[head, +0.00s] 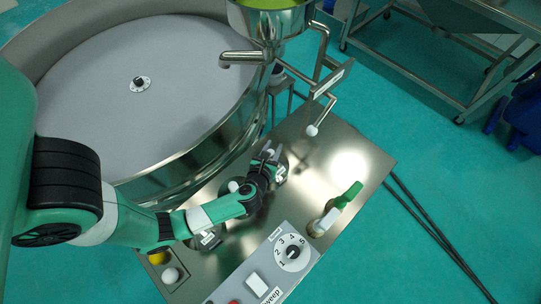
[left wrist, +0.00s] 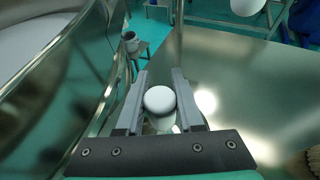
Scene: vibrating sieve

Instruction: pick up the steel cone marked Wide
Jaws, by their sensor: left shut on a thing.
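My left gripper (head: 272,165) is over the steel worktop, beside the large round sieve. In the left wrist view its two grey fingers (left wrist: 160,100) stand either side of a round white knob (left wrist: 159,99) and are shut on that piece. The knob tops what looks like a steel cone; its lower part is mostly hidden, and I cannot read any mark on it. In the head view the fingers and wrist cover most of it. Another white knob (head: 234,186) shows just left of the gripper. My right gripper is not in view.
The sieve wall (head: 190,160) rises close on the left, with a metal spout (head: 245,57) above. A green-handled brush (head: 345,197) and a numbered dial (head: 291,253) are nearer the front right. Yellow (head: 157,258) and white balls (head: 171,275) sit at the front left.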

